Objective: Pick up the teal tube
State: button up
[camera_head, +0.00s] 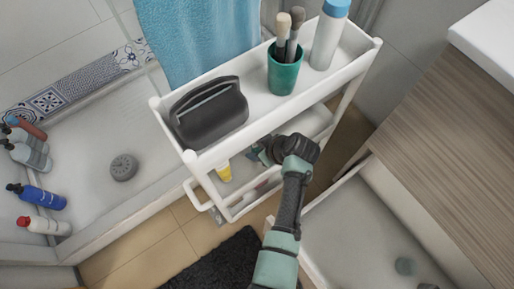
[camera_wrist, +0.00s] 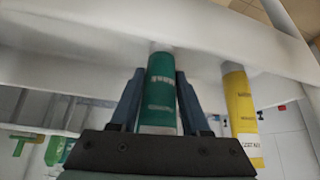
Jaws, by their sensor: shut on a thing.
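In the wrist view the teal tube (camera_wrist: 159,93) stands between the two fingers of my gripper (camera_wrist: 160,100), which is shut on it. The tube has a pale lower band, and its far end is close under or against a white cart surface. In the head view my gripper (camera_head: 266,152) reaches into the cart's middle level from the right. The tube is hard to make out there, hidden by the gripper and the top tray.
A yellow tube (camera_wrist: 240,105) is just right of my gripper in the wrist view, and on the cart in the head view (camera_head: 224,171). The white cart's top tray (camera_head: 255,118) overhangs my gripper. It holds a dark pouch (camera_head: 209,112), a green brush cup (camera_head: 284,75) and a bottle (camera_head: 327,40).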

grip_shut()
jog(key=shift+r, duration=0.1)
